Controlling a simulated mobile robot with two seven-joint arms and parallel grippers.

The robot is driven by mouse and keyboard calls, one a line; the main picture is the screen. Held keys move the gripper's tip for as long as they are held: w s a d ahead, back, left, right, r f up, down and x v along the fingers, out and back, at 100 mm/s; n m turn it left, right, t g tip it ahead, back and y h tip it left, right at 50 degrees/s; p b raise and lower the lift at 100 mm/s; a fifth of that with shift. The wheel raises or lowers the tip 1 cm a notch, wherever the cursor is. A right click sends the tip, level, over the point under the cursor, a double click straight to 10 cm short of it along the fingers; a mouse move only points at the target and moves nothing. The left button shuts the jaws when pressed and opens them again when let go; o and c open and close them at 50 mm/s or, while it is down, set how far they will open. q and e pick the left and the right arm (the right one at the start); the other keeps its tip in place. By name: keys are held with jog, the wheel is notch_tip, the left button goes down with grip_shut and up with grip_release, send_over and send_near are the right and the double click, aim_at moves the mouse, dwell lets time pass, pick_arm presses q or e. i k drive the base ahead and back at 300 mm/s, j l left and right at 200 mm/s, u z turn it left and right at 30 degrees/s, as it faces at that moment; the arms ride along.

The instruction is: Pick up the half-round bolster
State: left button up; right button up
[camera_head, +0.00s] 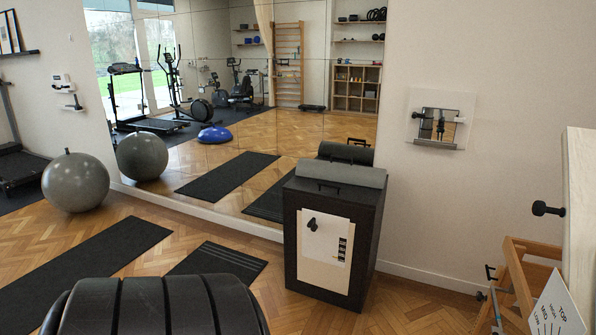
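The half-round bolster (342,172) is a grey, long, rounded piece lying flat on top of a black box-like cabinet (367,245). It spans most of the cabinet's top, with its rounded side up. Neither of my grippers is in view, and nothing is touching the bolster.
A large mirror (215,160) stands close behind the cabinet. A grey exercise ball (75,183) and dark mats (85,262) lie to the left. A wooden frame (520,275) and a pale upright panel (580,200) stand at right. Some parquet (425,305) between cabinet and frame is clear.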

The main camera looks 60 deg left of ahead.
aim_at(345, 173)
jog(key=u, duration=0.4)
jog(key=j+u, duration=0.1)
jog(key=u, duration=0.35)
jog(key=i+u, duration=0.1)
jog(key=u, duration=0.7)
jog(key=i+j+u, duration=0.1)
jog(key=i, duration=0.3)
jog(key=i+j+u, duration=0.1)
jog(key=i, duration=0.35)
jog(key=i+j+z, duration=0.2)
jog(key=i, duration=0.25)
jog(key=i+j+z, duration=0.2)
jog(key=i, duration=0.25)
jog(key=i+j+z, duration=0.25)
jog(key=i, duration=0.2)
